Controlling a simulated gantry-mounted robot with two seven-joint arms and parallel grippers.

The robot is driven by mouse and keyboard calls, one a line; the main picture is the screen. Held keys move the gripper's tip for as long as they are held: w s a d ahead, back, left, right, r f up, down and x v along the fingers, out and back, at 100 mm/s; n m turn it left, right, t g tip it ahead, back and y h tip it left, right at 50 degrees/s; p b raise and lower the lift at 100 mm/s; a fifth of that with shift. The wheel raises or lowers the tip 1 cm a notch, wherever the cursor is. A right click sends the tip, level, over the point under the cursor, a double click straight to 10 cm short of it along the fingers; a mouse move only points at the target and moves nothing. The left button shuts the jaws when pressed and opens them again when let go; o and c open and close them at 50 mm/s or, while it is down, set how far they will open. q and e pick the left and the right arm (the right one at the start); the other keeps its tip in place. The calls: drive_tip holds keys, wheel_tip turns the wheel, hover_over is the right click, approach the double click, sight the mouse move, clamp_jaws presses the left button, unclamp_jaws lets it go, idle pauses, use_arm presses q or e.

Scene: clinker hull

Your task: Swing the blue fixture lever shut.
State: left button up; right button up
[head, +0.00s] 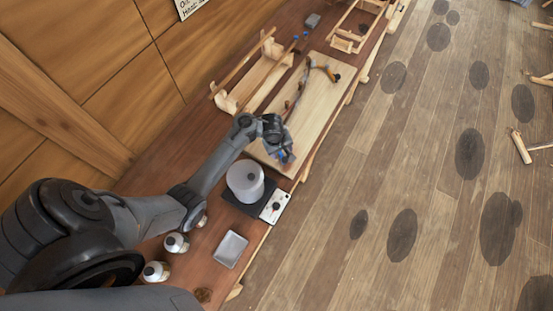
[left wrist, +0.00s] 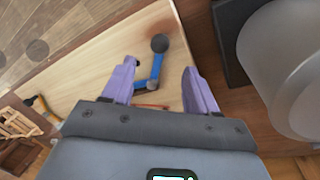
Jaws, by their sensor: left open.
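The blue fixture lever (left wrist: 154,68) has a dark round knob (left wrist: 159,43) and is mounted on the pale wooden board (left wrist: 95,65). In the left wrist view it shows between the two purple fingers of my left gripper (left wrist: 158,72). The fingers are apart, with a gap on both sides of the lever; I cannot tell how far above it they are. In the head view my left gripper (head: 285,152) is over the near end of the board (head: 318,97), and a little blue shows there, mostly covered. My right gripper is not in view.
A grey-white pot (head: 245,181) on a dark hot plate (head: 275,206) stands close beside my left gripper. A metal tray (head: 230,249) and white bottles (head: 176,243) are nearer. Wooden racks (head: 228,99) stand at the back. The floor is right of the bench.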

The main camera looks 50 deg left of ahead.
sight(284, 159)
use_arm(q)
drive_tip(key=f+b, duration=0.1)
drive_tip(key=f, duration=0.2)
drive_tip(key=w+f+b, duration=0.1)
drive_tip(key=f, duration=0.3)
drive_tip(key=w+f+b, duration=0.1)
drive_tip(key=f, duration=0.2)
drive_tip(key=shift+d+f+b, duration=0.2)
drive_tip(key=shift+f+b, duration=0.1)
drive_tip(key=shift+f, duration=0.05)
drive_tip(key=shift+n, duration=0.3)
clamp_jaws()
